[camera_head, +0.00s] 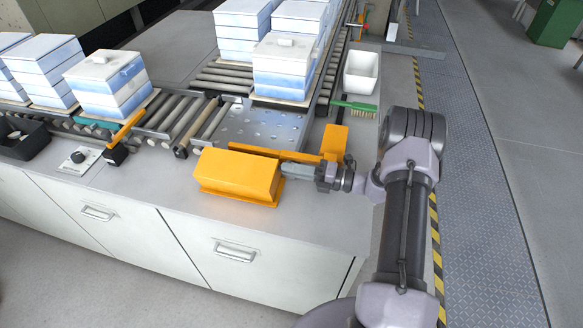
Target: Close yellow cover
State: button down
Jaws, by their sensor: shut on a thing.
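The yellow cover (236,172) is an orange-yellow box shape with a low flange at its base. It sits on the grey counter top near the front edge, in front of the perforated metal plate. My gripper (290,169) reaches in from the right and is shut at the right end of the cover, level with its upper part. The exact grip is too small to see clearly. What lies under the cover is hidden.
A yellow bar (262,152) and a smaller yellow block (334,143) stand behind the cover. A green brush (354,106) and a white bin (361,72) are further back. Stacked blue-white boxes (107,84) stand by the rollers. The counter front right (300,222) is clear.

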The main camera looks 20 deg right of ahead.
jog(key=shift+f, duration=0.1)
dwell(0.4)
jog(key=c, duration=1.4)
grip_release()
jog(key=shift+c, duration=0.2)
jog(key=shift+d, duration=0.15)
jog(key=p+v, duration=0.1)
jog(key=v, duration=1.6)
jog(key=shift+s+p, duration=0.1)
jog(key=shift+p, duration=0.2)
